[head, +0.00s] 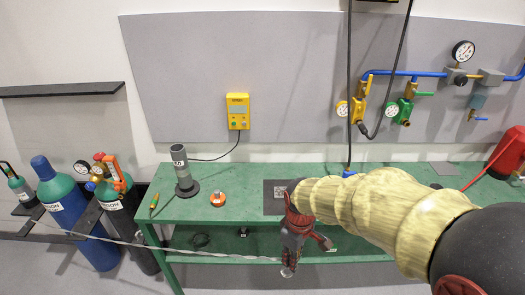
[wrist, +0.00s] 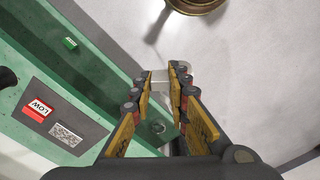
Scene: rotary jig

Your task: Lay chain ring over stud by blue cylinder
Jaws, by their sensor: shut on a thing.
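My gripper (head: 289,268) points down just in front of the green bench's front edge. In the wrist view its fingers (wrist: 162,84) are closed on a small pale metal piece (wrist: 159,76), which looks like the chain's end ring; its shape is mostly hidden. The grey chain (head: 180,252) runs from the far left, across the front of the gas cylinders, to my gripper. The blue cylinder (head: 70,215), with a teal shoulder, stands at the left beside a dark grey one (head: 126,230). I cannot make out the stud.
The green bench (head: 240,208) holds a grey post (head: 182,172), an orange round item (head: 218,199) and a dark plate (head: 273,198). A lower shelf (head: 215,257) carries small items. A red canister (head: 507,153) is at far right. Floor before the bench looks clear.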

